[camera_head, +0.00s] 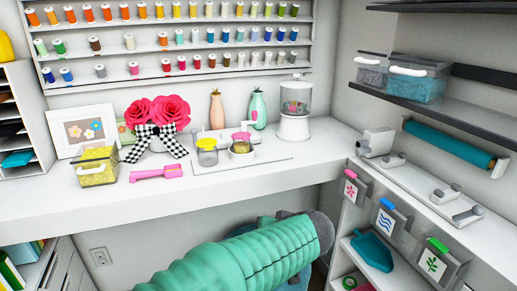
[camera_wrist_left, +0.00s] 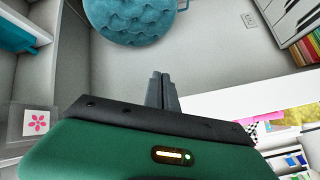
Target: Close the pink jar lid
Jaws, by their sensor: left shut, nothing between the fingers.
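A small jar with a pink lid (camera_head: 241,136) stands on the white desk in the head view. The lid looks raised at the back of the jar (camera_head: 241,147), whose round top faces up; the exact hinge is too small to tell. My left gripper (camera_wrist_left: 160,76) shows in the wrist view, with its two grey fingers together and nothing between them. It is below and well away from the jar. In the head view my green left arm crosses the bottom, and its fingers are hidden. My right gripper is in neither view.
A bow-tied rose pot (camera_head: 157,122) stands behind left, a white dispenser (camera_head: 294,125) right. The desk edge (camera_head: 230,185) lies between my arm and the jar.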

